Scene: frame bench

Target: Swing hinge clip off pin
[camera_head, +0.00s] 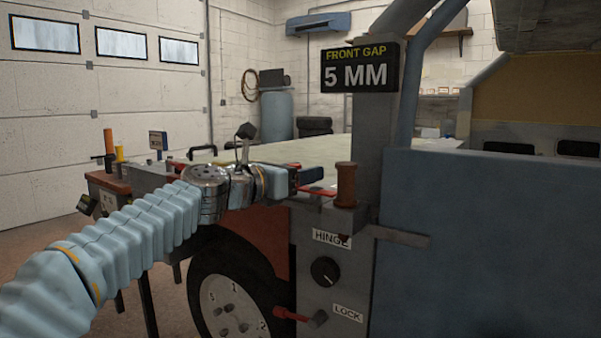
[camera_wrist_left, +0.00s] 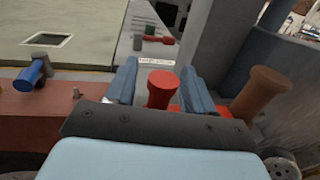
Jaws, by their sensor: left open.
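My left gripper (camera_head: 306,180) reaches in from the left to the top of the grey post by the HINGE label (camera_head: 332,237). In the left wrist view its two blue fingers (camera_wrist_left: 160,72) are open, with a red knob (camera_wrist_left: 162,90) between them. No firm contact shows. A red flat piece (camera_head: 318,191), which may be part of the hinge clip, shows beside the fingers in the head view. A brown upright peg (camera_head: 346,185) stands just right of the gripper, also in the left wrist view (camera_wrist_left: 262,90). I cannot tell clip from pin with certainty. My right gripper is not in view.
Below are a black dial (camera_head: 324,271) and a red lever (camera_head: 300,316) by the LOCK label (camera_head: 347,313). A large blue panel (camera_head: 480,245) fills the right. A sign (camera_head: 359,68) reads "FRONT GAP 5 MM". A blue-ended fitting (camera_wrist_left: 35,70) lies left in the wrist view.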

